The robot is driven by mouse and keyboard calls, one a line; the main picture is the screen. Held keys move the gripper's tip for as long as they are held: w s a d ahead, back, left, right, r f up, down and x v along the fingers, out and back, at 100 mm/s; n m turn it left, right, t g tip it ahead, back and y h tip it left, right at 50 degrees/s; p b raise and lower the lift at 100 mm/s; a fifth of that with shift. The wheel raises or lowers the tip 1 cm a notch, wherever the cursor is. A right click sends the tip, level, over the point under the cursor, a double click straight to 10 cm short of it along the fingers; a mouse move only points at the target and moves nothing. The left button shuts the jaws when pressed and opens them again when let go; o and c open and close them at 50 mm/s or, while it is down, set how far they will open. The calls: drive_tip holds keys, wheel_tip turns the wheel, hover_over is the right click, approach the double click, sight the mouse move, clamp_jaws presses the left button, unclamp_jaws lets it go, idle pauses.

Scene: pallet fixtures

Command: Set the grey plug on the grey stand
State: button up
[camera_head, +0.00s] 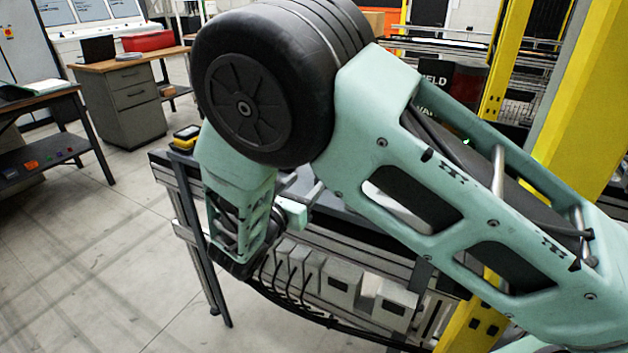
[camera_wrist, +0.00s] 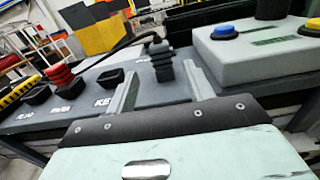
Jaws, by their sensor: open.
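In the wrist view, a dark grey plug-like piece (camera_wrist: 161,62) stands upright on the grey bench top, with a black cable running left from its top. My gripper (camera_wrist: 160,82) is open, with one pale finger on each side of this piece in the picture. I cannot tell whether either finger touches it. Low dark holders stand to its left, one of them empty (camera_wrist: 110,78) behind a partly hidden label. I cannot tell which piece is the grey stand. In the head view my own arm covers most of the bench and the gripper area.
A red ribbed piece (camera_wrist: 60,76) sits in a holder at left, with a yellow item (camera_wrist: 18,92) beyond. A light grey box (camera_wrist: 262,52) with a blue button (camera_wrist: 224,30) stands close at right. A yellow post (camera_head: 570,130) rises behind my arm.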

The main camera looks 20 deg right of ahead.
drive_tip(key=s+d+m+g+y, duration=0.2)
drive_tip(key=s+m+g, duration=0.3)
drive_tip(key=s, duration=0.4)
drive_tip(key=s+d+m+g+y, duration=0.2)
drive_tip(key=s+d+m+g, duration=0.1)
drive_tip(key=s+m+g, duration=0.4)
drive_tip(key=s+a+r+m+y, duration=0.2)
drive_tip(key=s+m+y, duration=0.1)
drive_tip(key=s, duration=0.5)
drive_tip(key=s+a+r+m+y, duration=0.2)
drive_tip(key=s+a+m+y, duration=0.1)
drive_tip(key=s+y, duration=0.3)
drive_tip(key=shift+s+r+m+g, duration=0.4)
drive_tip(key=shift+s+m, duration=0.3)
drive_tip(key=shift+s, duration=0.45)
